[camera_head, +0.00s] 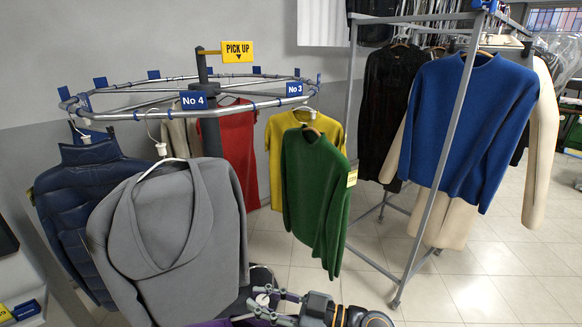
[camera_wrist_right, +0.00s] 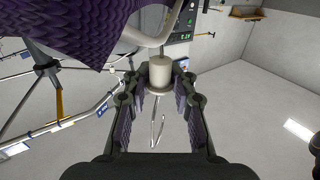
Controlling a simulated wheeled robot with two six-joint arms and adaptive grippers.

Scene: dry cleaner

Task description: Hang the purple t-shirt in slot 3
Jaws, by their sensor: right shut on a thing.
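My right gripper (camera_head: 268,303) is at the bottom middle of the head view, below the round rail (camera_head: 150,112). In the wrist view the right gripper (camera_wrist_right: 160,92) is shut on the pale collar of a hanger (camera_wrist_right: 160,72), with the wire hook beyond it. The purple t-shirt (camera_wrist_right: 85,28) hangs on this hanger, filling the upper left. In the head view only a sliver of the purple t-shirt (camera_head: 212,323) shows at the bottom edge. The No 3 sign (camera_head: 295,89) is on the rail's right side. My left gripper is out of view.
A green sweater (camera_head: 315,190) hangs by the No 3 sign, with a yellow top (camera_head: 277,130) behind. A grey hoodie (camera_head: 170,240) hangs near the No 4 sign (camera_head: 194,100). A wheeled rack with a blue sweater (camera_head: 465,120) stands right; floor (camera_head: 450,295) is open in front.

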